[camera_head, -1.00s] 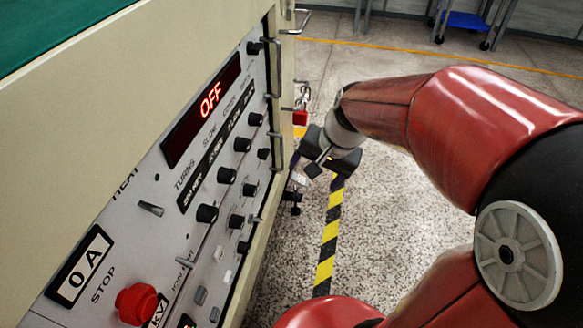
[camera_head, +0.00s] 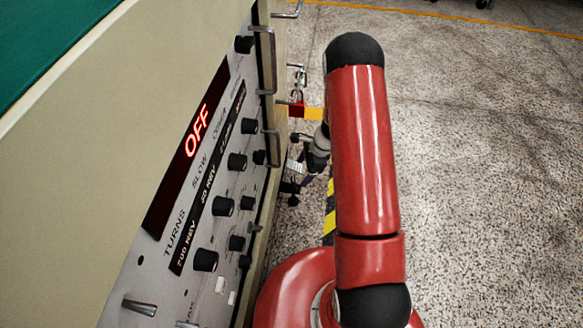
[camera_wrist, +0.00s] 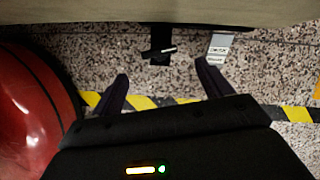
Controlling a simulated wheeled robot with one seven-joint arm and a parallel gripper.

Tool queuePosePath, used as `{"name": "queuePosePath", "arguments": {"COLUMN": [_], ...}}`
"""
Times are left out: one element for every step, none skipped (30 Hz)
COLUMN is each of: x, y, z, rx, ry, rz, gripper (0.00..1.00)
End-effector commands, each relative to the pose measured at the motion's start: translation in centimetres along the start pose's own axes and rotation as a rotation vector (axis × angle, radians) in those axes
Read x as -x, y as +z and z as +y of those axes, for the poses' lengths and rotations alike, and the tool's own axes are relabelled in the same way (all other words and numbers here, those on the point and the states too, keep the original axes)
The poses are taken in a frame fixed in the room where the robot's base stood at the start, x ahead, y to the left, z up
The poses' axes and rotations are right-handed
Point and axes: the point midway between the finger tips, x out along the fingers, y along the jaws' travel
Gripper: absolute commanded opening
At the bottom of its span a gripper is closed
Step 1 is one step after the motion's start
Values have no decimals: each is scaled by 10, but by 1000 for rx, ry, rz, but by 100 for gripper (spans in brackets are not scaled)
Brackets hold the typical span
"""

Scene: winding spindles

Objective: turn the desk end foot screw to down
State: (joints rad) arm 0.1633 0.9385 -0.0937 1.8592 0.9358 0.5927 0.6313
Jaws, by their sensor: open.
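The foot screw, a black block with a thin silver bar, shows in the wrist view (camera_wrist: 160,50) below the cream cabinet's lower edge. In the head view it is a small dark shape (camera_head: 292,190) low at the cabinet's end. A pale label plate (camera_wrist: 218,48) hangs to its right in the wrist view. My gripper (camera_wrist: 163,87) is open and empty. Its two dark fingers point toward the screw, which lies beyond and between them, apart from both. In the head view my gripper (camera_head: 318,152) is partly hidden behind my red arm.
The cream cabinet (camera_head: 90,150) with its knobbed panel and metal handles fills the left of the head view. A red padlock (camera_head: 297,109) hangs at its end. Yellow-black tape (camera_head: 330,215) marks the speckled floor. The floor to the right is clear.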

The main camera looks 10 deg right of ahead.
Motion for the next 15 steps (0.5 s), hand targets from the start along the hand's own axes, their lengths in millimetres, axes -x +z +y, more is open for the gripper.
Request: {"name": "queuePosePath", "arguments": {"x": [-5, -8, -13, -17, -22, -29, -34, -40, -46, -50, -55, -60, -64, -67, -71], "y": [-1, -1, -1, -1, -1, -1, -1, -1, -1, -1, -1, -1, -1, -1, 0], "z": [1, 1, 1, 1, 1, 2, 2, 2, 1, 1, 1, 1, 1, 1, 1], "rx": [-5, -5, -5, -5, -4, -4, -3, -3, -3, -2, -2, -1, -1, -2, -2], "ry": [3, 3, 3, 4, 5, 5, 5, 5, 5, 4, 4, 4, 4, 4, 4], "rz": [0, 0, -1, -1, -1, -1, -1, -1, -2, -1, 0, 0, 0, -1, -1], "gripper": [78, 78, 78, 78, 78, 78, 78, 78, 78, 78, 78, 78, 78, 78, 78]}}
